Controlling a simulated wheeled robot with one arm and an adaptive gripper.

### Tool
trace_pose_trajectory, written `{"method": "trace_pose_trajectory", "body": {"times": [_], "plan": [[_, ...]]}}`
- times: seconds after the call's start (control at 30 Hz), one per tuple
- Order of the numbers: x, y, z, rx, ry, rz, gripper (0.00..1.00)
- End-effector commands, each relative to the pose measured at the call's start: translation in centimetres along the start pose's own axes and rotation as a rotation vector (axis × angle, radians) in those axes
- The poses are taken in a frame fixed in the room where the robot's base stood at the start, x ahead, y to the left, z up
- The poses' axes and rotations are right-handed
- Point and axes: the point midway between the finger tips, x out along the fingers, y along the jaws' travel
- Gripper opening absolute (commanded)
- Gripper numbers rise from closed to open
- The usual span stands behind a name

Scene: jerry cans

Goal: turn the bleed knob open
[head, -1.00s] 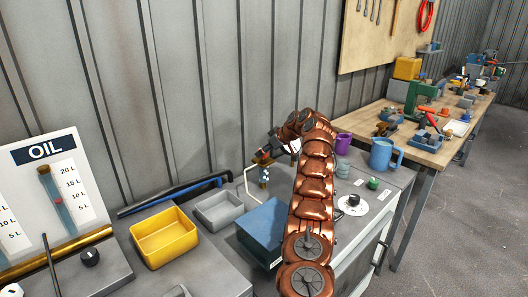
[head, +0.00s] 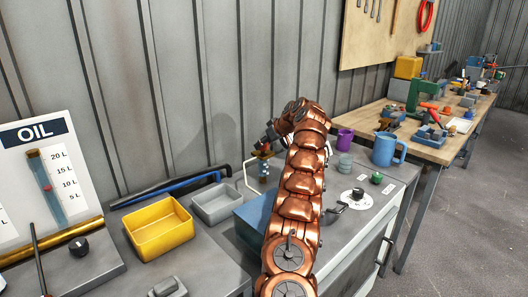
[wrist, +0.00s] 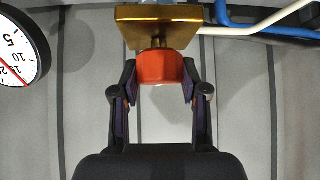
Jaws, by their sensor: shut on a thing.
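The bleed knob (wrist: 160,66) is a short orange-red cylinder in the wrist view, set under a brass block (wrist: 158,26). My gripper (wrist: 159,84) has one dark finger on each side of the knob and is shut on it. In the head view my gripper (head: 266,142) is at the brass fitting (head: 263,157) by the wall, mostly hidden by my copper arm. The knob's turn angle cannot be read, as it shows no clear mark.
A round gauge (wrist: 16,48) is left of the knob in the wrist view. White (wrist: 265,24) and blue (wrist: 240,22) pipes run right. On the bench are a yellow bin (head: 158,230), a grey bin (head: 217,203), a blue box (head: 250,220) and a blue mug (head: 385,150).

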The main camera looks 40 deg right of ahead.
Motion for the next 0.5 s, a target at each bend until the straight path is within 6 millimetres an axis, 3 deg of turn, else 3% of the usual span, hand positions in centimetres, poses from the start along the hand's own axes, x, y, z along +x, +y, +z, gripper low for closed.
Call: {"method": "trace_pose_trajectory", "body": {"times": [0.5], "plan": [[0.26, -0.11, 0.30, 0.117, 0.000, 0.120, 0.09]]}}
